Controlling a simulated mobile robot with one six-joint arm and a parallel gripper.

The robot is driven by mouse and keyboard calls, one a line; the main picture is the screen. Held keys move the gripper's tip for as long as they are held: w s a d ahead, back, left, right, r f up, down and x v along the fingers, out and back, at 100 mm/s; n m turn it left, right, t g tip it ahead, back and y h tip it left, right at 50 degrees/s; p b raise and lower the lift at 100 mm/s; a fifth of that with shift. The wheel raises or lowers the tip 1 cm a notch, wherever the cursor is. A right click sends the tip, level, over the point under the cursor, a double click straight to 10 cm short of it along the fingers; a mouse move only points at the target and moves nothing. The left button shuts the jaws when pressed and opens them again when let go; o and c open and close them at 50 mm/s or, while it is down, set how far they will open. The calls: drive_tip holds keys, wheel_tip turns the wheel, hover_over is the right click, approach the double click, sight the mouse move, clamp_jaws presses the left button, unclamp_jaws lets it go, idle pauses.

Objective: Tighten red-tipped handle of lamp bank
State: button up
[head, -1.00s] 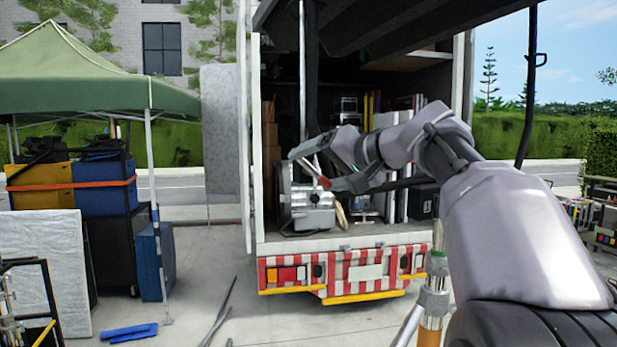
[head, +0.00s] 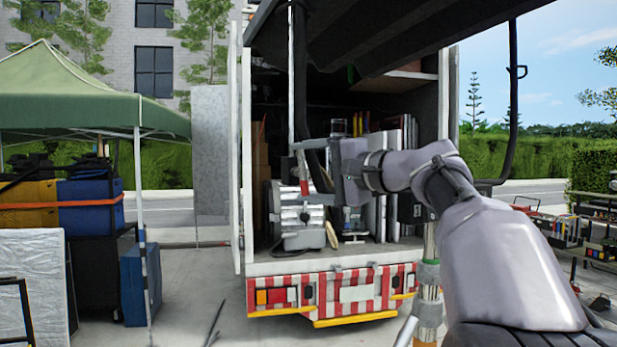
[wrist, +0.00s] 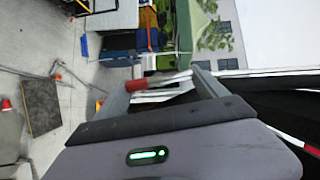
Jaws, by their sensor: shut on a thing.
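The lamp bank (head: 300,218) is a grey metal unit with several rounded sections, standing at the left of the truck's rear bed in the head view. The red-tipped handle (head: 304,187) is at its upper part, right at my gripper (head: 303,167). In the wrist view the handle's red tip (wrist: 137,85) and pale metal part lie between the two grey fingers of my gripper (wrist: 157,88). My gripper is shut on the handle. The exact contact is small and partly hidden by the fingers.
The open truck bed (head: 340,258) holds boxes and upright boards (head: 400,165) right of the lamp bank. A raised dark door overhangs it. A green tent (head: 85,95) and cases stand left. A stand (head: 428,290) is at front right. Pavement before the truck is mostly clear.

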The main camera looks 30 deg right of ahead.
drive_tip(key=shift+r, duration=0.1)
idle(0.5)
drive_tip(key=o, duration=1.2)
drive_tip(key=shift+o, duration=0.5)
drive_tip(key=shift+w+a, duration=0.15)
drive_tip(key=shift+w, duration=0.1)
drive_tip(key=b+v, duration=0.3)
drive_tip(key=v, duration=1.4)
drive_tip(key=shift+s, duration=0.25)
